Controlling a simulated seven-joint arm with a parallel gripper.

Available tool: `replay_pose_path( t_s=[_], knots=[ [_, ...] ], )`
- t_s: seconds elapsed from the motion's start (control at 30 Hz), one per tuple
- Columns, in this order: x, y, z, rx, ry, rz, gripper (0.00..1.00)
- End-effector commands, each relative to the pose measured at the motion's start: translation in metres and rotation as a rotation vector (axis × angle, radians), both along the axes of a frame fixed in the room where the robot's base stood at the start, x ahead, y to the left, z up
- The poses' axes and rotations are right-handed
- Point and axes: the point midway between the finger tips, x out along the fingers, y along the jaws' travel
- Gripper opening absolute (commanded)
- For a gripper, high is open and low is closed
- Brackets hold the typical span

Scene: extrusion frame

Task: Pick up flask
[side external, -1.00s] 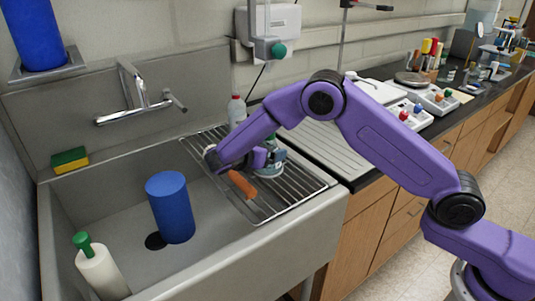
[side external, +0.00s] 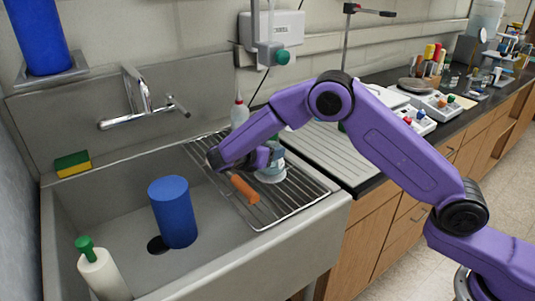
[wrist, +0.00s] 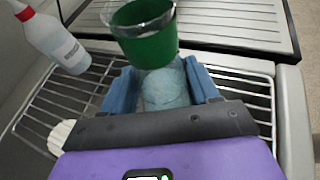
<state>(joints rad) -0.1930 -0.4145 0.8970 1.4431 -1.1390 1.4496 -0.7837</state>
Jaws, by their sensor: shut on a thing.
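The flask (side external: 270,175) is pale blue glass and stands on the wire drying rack, partly hidden behind my purple gripper (side external: 268,155) in the side view. In the wrist view the flask's pale blue body (wrist: 165,88) lies between the two blue fingers of my gripper (wrist: 162,82), which are shut on it. A green cup-shaped part (wrist: 150,45) with a clear rim overlaps the top of the flask. I cannot tell whether it is a stopper in the neck.
The wire rack (side external: 290,205) lies over the sink's right side. An orange-handled tool (side external: 244,189) lies on it, near my gripper. A red-tipped bottle (side external: 239,112) stands behind. A blue cylinder (side external: 173,212) and a green-topped bottle (side external: 103,272) stand in the sink; a sponge (side external: 72,164) sits on the ledge.

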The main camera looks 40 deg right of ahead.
Motion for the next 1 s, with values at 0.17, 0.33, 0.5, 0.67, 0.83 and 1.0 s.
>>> replay_pose_path(
  t_s=[0.17,0.33,0.5,0.67,0.83,1.0],
  knots=[
    [-0.003,0.000,0.018,0.000,-0.002,0.000,0.22],
    [-0.016,-0.003,0.033,0.001,-0.002,0.001,0.22],
    [-0.029,-0.005,0.049,0.001,-0.002,0.001,0.22],
    [-0.041,-0.008,0.064,0.001,-0.002,0.000,0.22],
    [-0.056,-0.011,0.077,0.000,-0.001,0.002,0.22],
    [-0.074,-0.015,0.085,0.000,-0.001,0.002,0.22]
  ],
)
